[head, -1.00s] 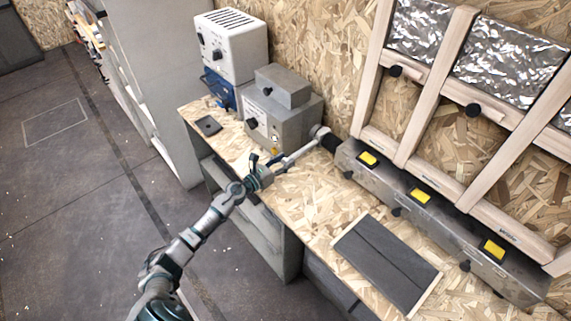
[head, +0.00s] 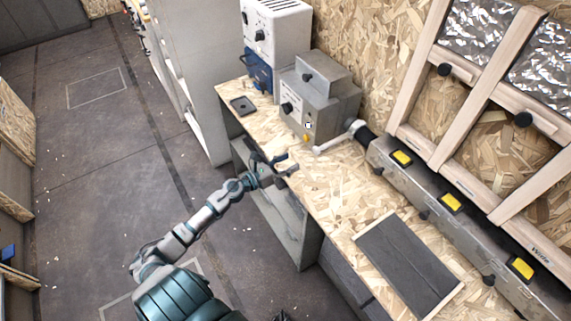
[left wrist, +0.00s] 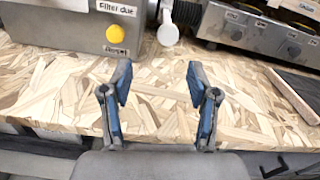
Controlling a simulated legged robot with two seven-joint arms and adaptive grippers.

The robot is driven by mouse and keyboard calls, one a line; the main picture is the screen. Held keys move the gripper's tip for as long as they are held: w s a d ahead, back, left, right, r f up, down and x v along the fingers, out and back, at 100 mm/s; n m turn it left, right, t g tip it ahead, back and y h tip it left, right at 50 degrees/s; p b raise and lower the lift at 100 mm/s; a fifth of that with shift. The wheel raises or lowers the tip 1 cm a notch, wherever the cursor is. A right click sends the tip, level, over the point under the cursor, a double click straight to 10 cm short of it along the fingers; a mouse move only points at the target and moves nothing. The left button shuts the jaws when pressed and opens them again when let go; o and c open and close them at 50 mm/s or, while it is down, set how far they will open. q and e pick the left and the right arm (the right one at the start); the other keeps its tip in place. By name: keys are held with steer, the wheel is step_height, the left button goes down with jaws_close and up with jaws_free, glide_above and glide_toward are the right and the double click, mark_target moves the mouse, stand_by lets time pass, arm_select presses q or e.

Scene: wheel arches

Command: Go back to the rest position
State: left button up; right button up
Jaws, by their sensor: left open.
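My left gripper (head: 285,166) is open and empty at the front edge of the wooden workbench (head: 335,190) in the head view. In the left wrist view its two blue-grey fingers (left wrist: 159,100) stand apart with bare bench top between and beyond them. My left arm reaches in from the lower left. A white lever handle (head: 338,140) lies beyond the gripper, apart from it; its rounded white end also shows in the left wrist view (left wrist: 168,33). My right gripper is not in view.
A grey box (head: 315,100) with a yellow button (left wrist: 114,33) stands behind the gripper. A long metal panel with yellow switches (head: 451,202) runs along the bench's back. A dark plate (head: 408,265) lies at the right. Open floor (head: 90,190) is at the left.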

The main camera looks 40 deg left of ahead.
arm_select(q)
steer(key=shift+s+a, duration=0.2)
steer(key=shift+s, duration=0.4)
steer(key=shift+d, duration=0.1)
